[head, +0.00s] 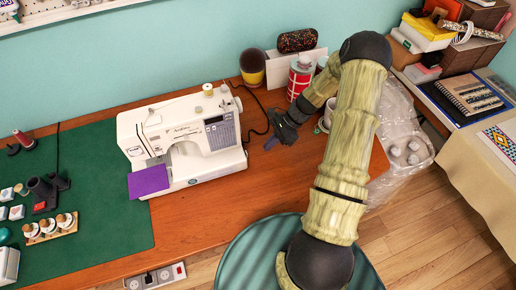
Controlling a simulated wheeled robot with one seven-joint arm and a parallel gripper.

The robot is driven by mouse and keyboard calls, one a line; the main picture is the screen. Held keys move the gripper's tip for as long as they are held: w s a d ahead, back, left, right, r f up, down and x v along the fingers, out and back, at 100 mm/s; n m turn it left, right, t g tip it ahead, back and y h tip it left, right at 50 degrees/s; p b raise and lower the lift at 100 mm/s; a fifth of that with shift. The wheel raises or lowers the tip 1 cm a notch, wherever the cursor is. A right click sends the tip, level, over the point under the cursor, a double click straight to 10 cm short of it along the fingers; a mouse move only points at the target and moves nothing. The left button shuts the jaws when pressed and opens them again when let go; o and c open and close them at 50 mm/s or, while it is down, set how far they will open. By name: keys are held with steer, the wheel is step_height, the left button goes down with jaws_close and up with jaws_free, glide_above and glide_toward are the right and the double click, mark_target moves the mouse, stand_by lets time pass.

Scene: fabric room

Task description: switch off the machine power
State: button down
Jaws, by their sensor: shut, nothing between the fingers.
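A white sewing machine (190,135) stands on the wooden table (195,225), with a purple piece (149,181) at its left end. Its front panel with a small display faces me. Its right side, towards my gripper, is mostly turned away, and I cannot make out a power switch. My dark gripper (271,143) is to the right of the machine, a little apart from it. It is shut and empty, low over the table. A black cord (255,129) runs by the machine's right side.
A green mat (100,165) with small items covers the table's left part. A red-and-white container (300,77) and a dark-and-yellow round object (252,67) stand behind my gripper. A power strip (155,277) is at the front edge. Clear plastic wrap (405,145) lies right of my arm.

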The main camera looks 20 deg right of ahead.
steer(key=d+r, duration=0.4)
steer(key=d, duration=0.2)
steer(key=shift+r+b, duration=0.3)
steer(key=shift+b, duration=0.1)
steer(key=shift+s, duration=0.1)
steer(key=s+a+r+n+t+h+p, duration=0.1)
steer(key=s+a+r+n+h+p, duration=0.1)
steer(key=s+a+r+n, duration=0.5)
steer(key=s+a+r+n+t+h+p, duration=0.1)
steer(key=s+a+r+n+h, duration=0.4)
steer(key=r+n, duration=0.5)
steer(key=s+a+r, duration=0.2)
steer(key=s, duration=0.1)
steer(key=shift+r+n+t+p, duration=0.25)
steer(key=shift+n+t+p, duration=0.1)
steer(key=shift+n+t, duration=0.05)
